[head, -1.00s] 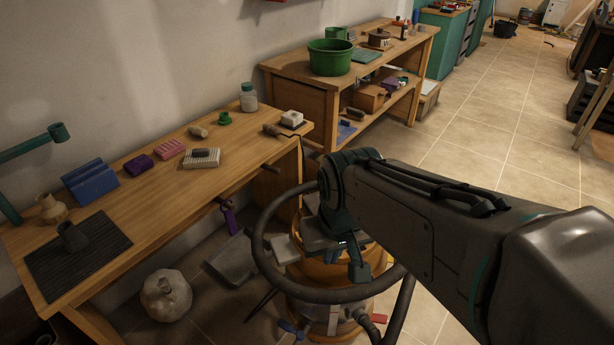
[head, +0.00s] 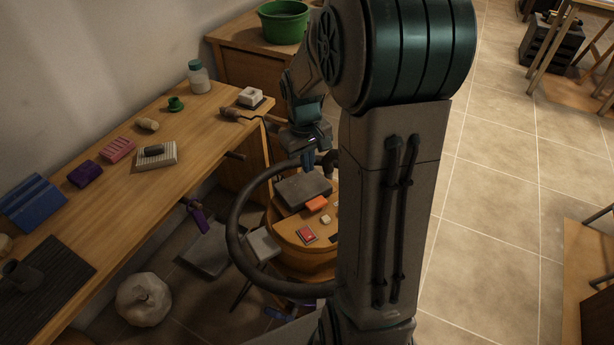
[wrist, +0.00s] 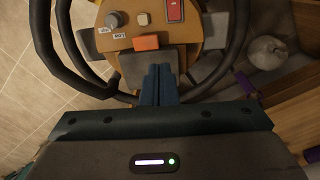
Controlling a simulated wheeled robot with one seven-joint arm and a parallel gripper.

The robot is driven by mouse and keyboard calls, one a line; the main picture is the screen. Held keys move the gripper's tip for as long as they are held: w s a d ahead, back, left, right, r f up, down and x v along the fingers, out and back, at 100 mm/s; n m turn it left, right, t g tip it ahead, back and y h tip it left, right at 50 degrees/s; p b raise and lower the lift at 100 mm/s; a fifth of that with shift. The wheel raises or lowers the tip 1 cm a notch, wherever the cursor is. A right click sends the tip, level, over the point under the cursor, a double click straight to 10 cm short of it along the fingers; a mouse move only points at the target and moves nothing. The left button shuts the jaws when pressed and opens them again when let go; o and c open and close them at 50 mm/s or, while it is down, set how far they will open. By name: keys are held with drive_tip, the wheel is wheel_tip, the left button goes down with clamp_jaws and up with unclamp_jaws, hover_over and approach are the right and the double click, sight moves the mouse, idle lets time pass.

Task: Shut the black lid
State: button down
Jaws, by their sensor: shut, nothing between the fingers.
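A dark grey-black flat panel (head: 303,188), which looks like the black lid, is at the back of a small round wooden table (head: 287,236). It also shows in the wrist view (wrist: 145,66), just beyond the fingertips. I cannot tell its exact tilt or its hinge. My gripper (head: 309,165) is shut and empty, pointing down at the panel's far edge. In the wrist view my shut blue fingers (wrist: 159,72) overlap the panel's near edge; whether they touch it is unclear.
An orange block (head: 317,204), a red item (head: 306,235) and a small pale cube (head: 325,219) are on the round table. A thick dark ring (head: 237,245) surrounds it. A long workbench (head: 135,200) stands to the left. Open tiled floor lies to the right.

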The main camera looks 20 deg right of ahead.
approach(319, 205)
drive_tip(key=shift+g, duration=0.4)
drive_tip(key=f, duration=0.7)
drive_tip(key=shift+w+d, duration=0.2)
drive_tip(key=shift+s+f+b, duration=0.15)
drive_tip(key=shift+f+b, duration=0.25)
drive_tip(key=shift+f, duration=0.25)
wheel_tip(319, 205, up, 13)
drive_tip(key=p, duration=0.3)
drive_tip(key=s+a+r+t, duration=0.1)
drive_tip(key=s+a+r, duration=0.25)
drive_tip(key=r, duration=0.35)
drive_tip(key=s+a+r+t, duration=0.1)
drive_tip(key=s+a+r, duration=0.25)
drive_tip(key=r, duration=0.35)
drive_tip(key=s+a+r+p, duration=0.1)
drive_tip(key=s+a+r, duration=0.2)
drive_tip(key=s, duration=0.2)
drive_tip(key=s+a+r+m+t, duration=0.1)
drive_tip(key=s+a+r, duration=0.3)
drive_tip(key=s, duration=0.2)
drive_tip(key=shift+s+t+y+p, duration=0.2)
drive_tip(key=shift+t+y+p, duration=0.1)
drive_tip(key=shift+p, duration=0.1)
